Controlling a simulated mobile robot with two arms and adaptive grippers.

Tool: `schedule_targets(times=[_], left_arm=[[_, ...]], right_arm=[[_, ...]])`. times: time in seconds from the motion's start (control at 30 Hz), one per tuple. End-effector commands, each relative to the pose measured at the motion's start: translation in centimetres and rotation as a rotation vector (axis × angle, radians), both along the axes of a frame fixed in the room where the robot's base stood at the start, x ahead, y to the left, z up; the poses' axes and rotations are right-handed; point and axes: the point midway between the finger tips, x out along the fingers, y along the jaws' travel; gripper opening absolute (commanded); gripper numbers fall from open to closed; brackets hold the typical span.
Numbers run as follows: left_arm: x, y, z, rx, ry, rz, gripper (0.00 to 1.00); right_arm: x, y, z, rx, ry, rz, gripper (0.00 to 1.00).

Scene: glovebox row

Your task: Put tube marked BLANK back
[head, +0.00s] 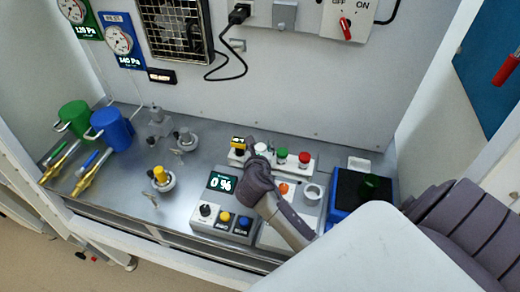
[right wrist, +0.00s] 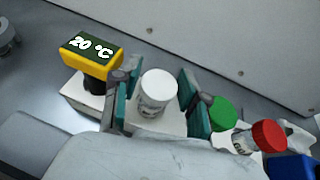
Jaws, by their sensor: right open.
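A white-capped tube (right wrist: 157,92) stands between the two fingers of my right gripper (right wrist: 156,102) in the right wrist view; its small label print is too blurred to read. The fingers are open, one on each side of the tube, with gaps visible. In the head view my right gripper (head: 258,153) reaches over the white rack (head: 297,168) and partly hides this tube (head: 262,149). A green-capped tube (head: 282,154) and a red-capped tube (head: 304,158) stand to its right in the rack. My left gripper is not in view.
A yellow 20 °C display (right wrist: 92,50) stands close left of the gripper. A white cup (head: 313,191), an orange knob-like item (head: 283,188) and a blue-edged black pad (head: 347,184) lie nearer and right. The back wall is close behind the rack.

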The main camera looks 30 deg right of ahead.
Motion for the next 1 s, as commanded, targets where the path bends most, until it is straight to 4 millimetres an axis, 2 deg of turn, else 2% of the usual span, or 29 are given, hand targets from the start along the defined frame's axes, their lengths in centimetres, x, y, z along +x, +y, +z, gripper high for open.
schedule_targets(times=[0.17, 0.4, 0.6, 0.8, 1.0], left_arm=[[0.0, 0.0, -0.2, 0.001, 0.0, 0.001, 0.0], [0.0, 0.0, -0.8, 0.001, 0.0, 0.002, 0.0], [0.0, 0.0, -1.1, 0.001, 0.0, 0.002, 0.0], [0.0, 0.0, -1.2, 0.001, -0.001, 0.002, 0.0], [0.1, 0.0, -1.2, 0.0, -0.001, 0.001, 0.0]], right_arm=[[-1.4, 1.1, 0.7, 0.001, 0.0, 0.002, 0.44], [-5.2, 4.1, 2.7, 0.002, -0.002, 0.001, 0.44], [-7.6, 6.1, 4.1, 0.002, -0.001, 0.0, 0.44], [-8.7, 6.8, 4.7, 0.0, 0.0, -0.001, 0.44], [-8.7, 6.8, 4.7, 0.0, -0.001, -0.001, 0.44]])
